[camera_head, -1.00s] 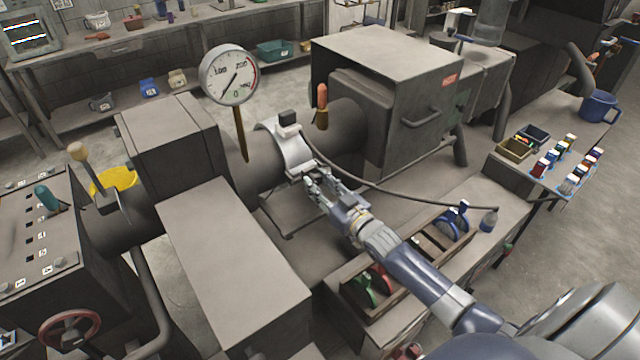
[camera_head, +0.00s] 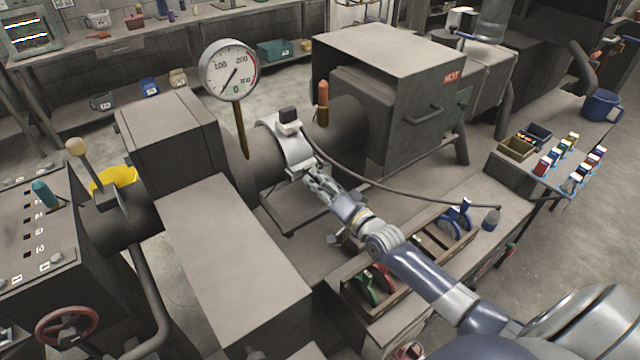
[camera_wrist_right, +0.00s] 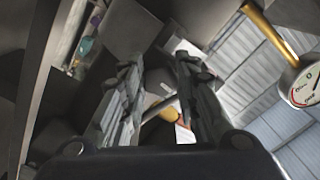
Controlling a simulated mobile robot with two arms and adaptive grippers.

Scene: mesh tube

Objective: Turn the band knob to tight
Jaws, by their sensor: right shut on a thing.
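The pale metal band (camera_head: 293,150) wraps around the dark horizontal tube (camera_head: 262,163) in the middle of the head view. A small block with a black top (camera_head: 289,118) sits on the band. My right gripper (camera_head: 311,178) is at the band's lower front end, where the band knob is. It is shut on the knob, which the fingers mostly hide. In the right wrist view, the two dark fingers (camera_wrist_right: 158,85) reach forward with grey and brass-coloured parts showing between them. The knob's mark or setting cannot be read. My left gripper is not in view.
A round dial gauge (camera_head: 229,70) stands on a brass stem left of the band. An orange-topped fitting (camera_head: 323,96) rises behind it. A dark cable (camera_head: 400,193) runs right from the band. A box with "HOT" label (camera_head: 395,90) stands right. A divided tray (camera_head: 375,300) lies below my forearm.

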